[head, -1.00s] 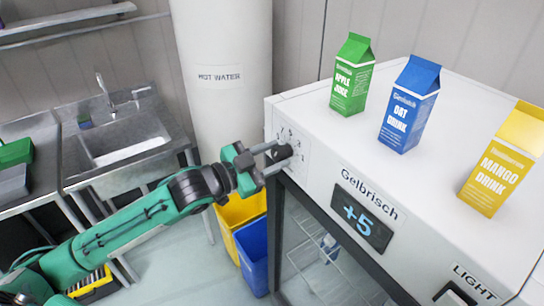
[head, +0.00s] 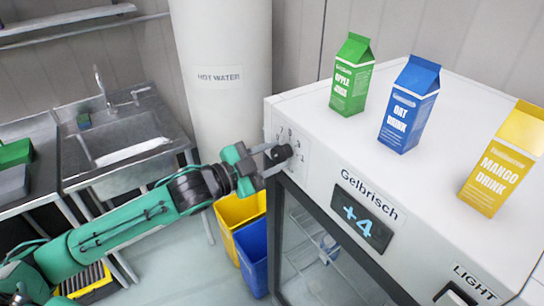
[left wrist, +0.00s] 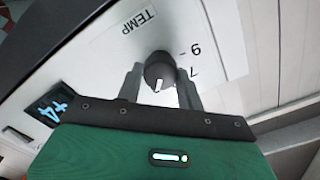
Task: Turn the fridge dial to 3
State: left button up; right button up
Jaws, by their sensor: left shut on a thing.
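The fridge (head: 330,167) is white, with a numbered dial plate on the left of its front panel. My left gripper (head: 275,157) is shut on the black dial (head: 284,151) at that plate. In the left wrist view the dial (left wrist: 159,70) sits between the two fingers of my left gripper (left wrist: 160,86), with its white pointer mark showing. The digits 6 or 9 and 7 and the word TEMP show beside it; the other digits are hidden or too small. The display (head: 363,218) reads +4. My right gripper is not in view.
A green apple juice carton (head: 351,75), a blue oat drink carton (head: 409,104) and a yellow mango drink carton (head: 502,160) stand on the fridge. Yellow (head: 238,209) and blue (head: 252,255) bins stand below my left arm. A sink (head: 125,140) is at left.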

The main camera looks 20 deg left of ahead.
pick_arm(q)
jog(key=o, duration=1)
jog(key=shift+c, duration=0.2)
jog(key=shift+s+a+f, duration=0.1)
jog(key=shift+s+a, duration=0.05)
jog(key=b+v, duration=0.5)
jog(key=v, duration=0.8)
jog(key=shift+b, duration=0.4)
jog(key=shift+s, duration=0.15)
jog(key=shift+a, duration=0.1)
